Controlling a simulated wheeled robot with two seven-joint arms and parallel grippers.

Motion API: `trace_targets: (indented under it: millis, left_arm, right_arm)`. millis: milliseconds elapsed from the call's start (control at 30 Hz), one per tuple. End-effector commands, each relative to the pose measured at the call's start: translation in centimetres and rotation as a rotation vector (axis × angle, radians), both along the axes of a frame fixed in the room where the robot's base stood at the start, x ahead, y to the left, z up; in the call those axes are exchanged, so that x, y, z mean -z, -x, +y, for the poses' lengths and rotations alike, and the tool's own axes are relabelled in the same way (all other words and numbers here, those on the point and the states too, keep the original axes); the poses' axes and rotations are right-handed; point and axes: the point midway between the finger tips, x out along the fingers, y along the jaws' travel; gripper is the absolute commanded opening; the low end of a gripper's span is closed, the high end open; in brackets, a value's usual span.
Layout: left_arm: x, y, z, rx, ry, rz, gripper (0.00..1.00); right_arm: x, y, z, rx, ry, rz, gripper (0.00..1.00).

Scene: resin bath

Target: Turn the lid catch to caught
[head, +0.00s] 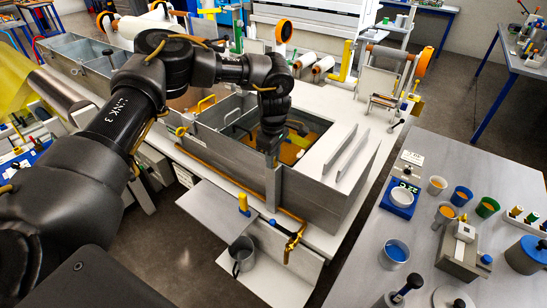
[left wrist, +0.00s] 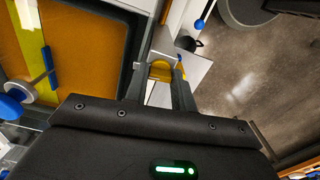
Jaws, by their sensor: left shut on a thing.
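The grey metal resin bath (head: 338,197) stands at the middle of the head view, with amber liquid (head: 292,152) in its open front section. My left gripper (head: 271,161) reaches down at the bath's near wall and hides what lies between its fingers there. In the left wrist view my left gripper (left wrist: 166,78) is closed around a small yellow piece, which I take to be the lid catch (left wrist: 160,70). Its exact turned position cannot be told. My right gripper does not show.
A grey table (head: 420,235) at right holds several cups and a blue scale (head: 400,197).

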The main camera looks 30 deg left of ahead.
Motion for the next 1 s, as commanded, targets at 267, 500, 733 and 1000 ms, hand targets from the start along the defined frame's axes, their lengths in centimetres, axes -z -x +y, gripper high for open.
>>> trace_targets:
  millis: [267,500,733,1000]
  left_arm:
    - [-0.19,-0.13,-0.04,0.01,0.002,-0.005,0.03]
    - [-0.18,-0.13,-0.04,0.009,0.002,-0.004,0.32]
    - [-0.08,-0.05,0.0,0.009,0.001,-0.002,0.47]
    - [-0.65,-0.08,0.02,0.009,0.0,-0.003,0.47]
  right_arm:
    - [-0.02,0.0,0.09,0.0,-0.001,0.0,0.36]
    - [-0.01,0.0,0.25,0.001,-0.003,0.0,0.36]
    - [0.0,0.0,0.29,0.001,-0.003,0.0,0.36]
    - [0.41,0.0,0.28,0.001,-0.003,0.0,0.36]
